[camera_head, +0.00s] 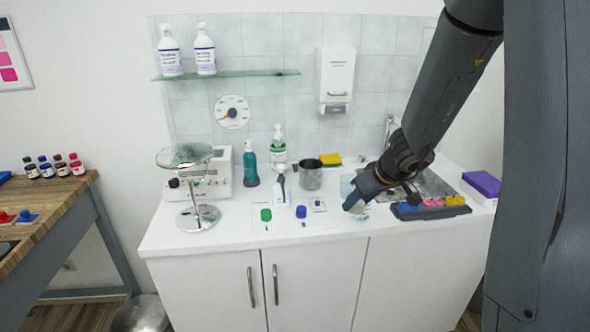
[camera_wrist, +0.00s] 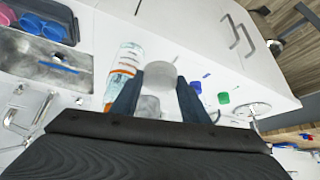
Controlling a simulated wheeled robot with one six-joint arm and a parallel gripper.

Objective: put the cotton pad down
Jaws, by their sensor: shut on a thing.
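My gripper (camera_head: 356,203) is over the right part of the white counter, left of the dark tray. In the wrist view my gripper (camera_wrist: 160,86) has its two dark blue fingers closed on a pale, round white thing, which I take to be the cotton pad (camera_wrist: 160,72). The pad sits between the fingertips, above the counter. How far above it is, I cannot tell. A paler grey round shape shows below it between the fingers, too unclear to name. In the head view the pad is mostly hidden by the gripper.
A dark tray (camera_head: 412,214) with coloured pieces is to the right, by the sink (camera_head: 425,184). The front counter is clear.

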